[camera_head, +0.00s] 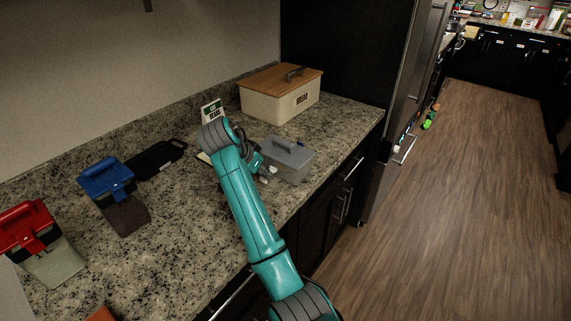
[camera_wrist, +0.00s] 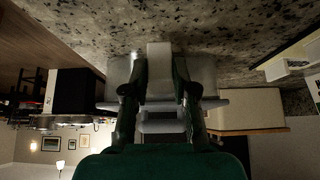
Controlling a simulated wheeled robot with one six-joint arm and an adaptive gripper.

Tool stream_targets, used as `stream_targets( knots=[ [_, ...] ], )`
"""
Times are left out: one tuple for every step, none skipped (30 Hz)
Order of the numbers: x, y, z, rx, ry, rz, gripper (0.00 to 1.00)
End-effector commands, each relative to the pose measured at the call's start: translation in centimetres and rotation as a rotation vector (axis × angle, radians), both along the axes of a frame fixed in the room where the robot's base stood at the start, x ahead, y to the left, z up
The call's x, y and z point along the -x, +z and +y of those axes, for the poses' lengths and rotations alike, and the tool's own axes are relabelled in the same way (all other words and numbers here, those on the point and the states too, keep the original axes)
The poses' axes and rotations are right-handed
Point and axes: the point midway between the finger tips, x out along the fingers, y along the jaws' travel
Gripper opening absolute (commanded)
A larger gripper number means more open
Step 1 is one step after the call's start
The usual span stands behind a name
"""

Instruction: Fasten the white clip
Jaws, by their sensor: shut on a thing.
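A grey box with a handled lid (camera_head: 288,158) stands on the counter towards its right end. In the wrist view, where the scene is upside down, the box (camera_wrist: 204,70) is straight ahead of my gripper. A pale, flat white clip (camera_wrist: 159,60) lies in front of the box's wall, between my fingers. My gripper (camera_wrist: 160,84) is shut on the clip, one dark finger at each side. In the head view, my arm hides most of the gripper and the clip. I cannot tell whether the clip is latched to the lid.
A cream bread box (camera_head: 278,115) with a wooden lid stands behind. A small sign (camera_head: 212,111) is beside my arm.

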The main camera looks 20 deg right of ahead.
Motion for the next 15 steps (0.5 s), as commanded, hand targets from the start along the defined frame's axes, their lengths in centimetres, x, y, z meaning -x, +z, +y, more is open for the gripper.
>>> stream_targets(
  knots=[
    [0.0, 0.0, 0.0, 0.000, 0.000, 0.000, 0.16],
    [0.0, 0.1, 0.0, 0.000, 0.000, 0.000, 0.16],
    [0.0, 0.1, 0.0, 0.000, 0.000, 0.000, 0.16],
    [0.0, 0.2, 0.0, 0.000, 0.001, -0.001, 0.16],
    [-0.1, 0.3, -0.1, 0.000, 0.000, -0.002, 0.16],
    [-0.1, 0.4, -0.1, 0.000, 0.000, -0.002, 0.16],
    [-0.1, 0.5, -0.1, 0.000, 0.000, -0.002, 0.16],
    [-0.1, 0.6, -0.1, 0.000, 0.000, -0.002, 0.16],
    [-0.2, 0.8, -0.2, 0.000, 0.000, -0.002, 0.16],
    [-0.2, 0.9, -0.2, 0.000, 0.000, -0.002, 0.16],
    [-0.2, 0.9, -0.2, 0.000, 0.000, -0.002, 0.16],
    [-0.2, 1.0, -0.2, 0.000, 0.001, -0.001, 0.16],
    [-0.2, 1.0, -0.2, 0.000, 0.001, -0.001, 0.16],
    [-0.2, 1.1, -0.3, 0.000, 0.001, -0.001, 0.16],
    [-0.2, 1.1, -0.3, 0.000, 0.000, -0.002, 0.16]
  ],
)
